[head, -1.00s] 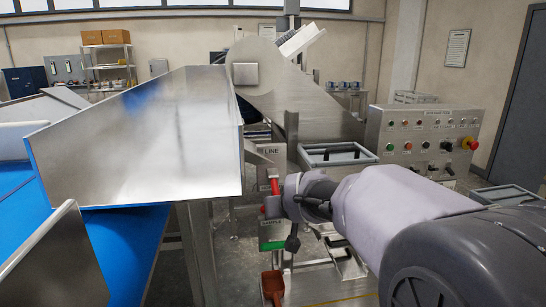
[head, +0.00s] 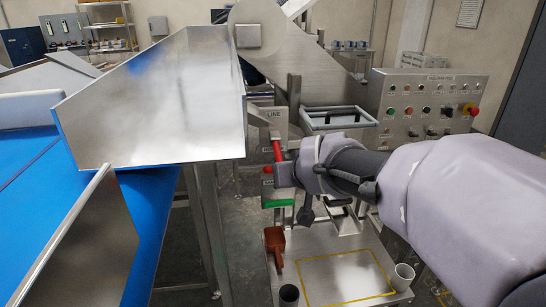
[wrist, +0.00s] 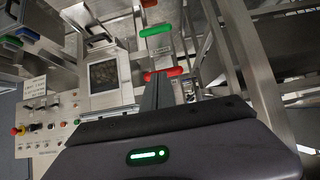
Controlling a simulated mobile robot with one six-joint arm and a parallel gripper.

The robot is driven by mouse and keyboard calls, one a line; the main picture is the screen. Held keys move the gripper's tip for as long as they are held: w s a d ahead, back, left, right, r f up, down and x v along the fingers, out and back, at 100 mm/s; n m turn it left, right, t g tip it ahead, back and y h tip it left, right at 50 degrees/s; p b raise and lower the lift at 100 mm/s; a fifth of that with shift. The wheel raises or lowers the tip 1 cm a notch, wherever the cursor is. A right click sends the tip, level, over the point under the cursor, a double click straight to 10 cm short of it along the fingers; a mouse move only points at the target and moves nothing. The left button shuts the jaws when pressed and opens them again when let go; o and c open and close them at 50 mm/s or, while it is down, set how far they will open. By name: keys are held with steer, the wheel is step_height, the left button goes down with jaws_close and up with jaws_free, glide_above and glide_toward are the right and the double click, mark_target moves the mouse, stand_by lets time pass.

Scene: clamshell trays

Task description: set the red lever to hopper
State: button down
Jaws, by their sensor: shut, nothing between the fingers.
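The red lever (head: 276,150) is on a grey upright plate marked LINE (head: 274,117) at its top, below the right end of the big metal chute. A green strip (head: 278,203) is near the plate's bottom; no hopper marking is readable. In the wrist view the red lever (wrist: 163,73) lies across the picture at the tips of my shut, empty gripper (wrist: 152,82). I cannot tell if they touch.
The metal chute (head: 150,105) overhangs a blue belt (head: 150,215) at left. A control panel (head: 428,105) stands at right. A framed lid (head: 340,118) is behind my wrist.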

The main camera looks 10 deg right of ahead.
steer(key=shift+s+r, duration=0.3)
steer(key=shift+s, duration=0.45)
steer(key=shift+s+r, duration=0.25)
steer(key=shift+s, duration=0.5)
steer(key=shift+s, duration=0.1)
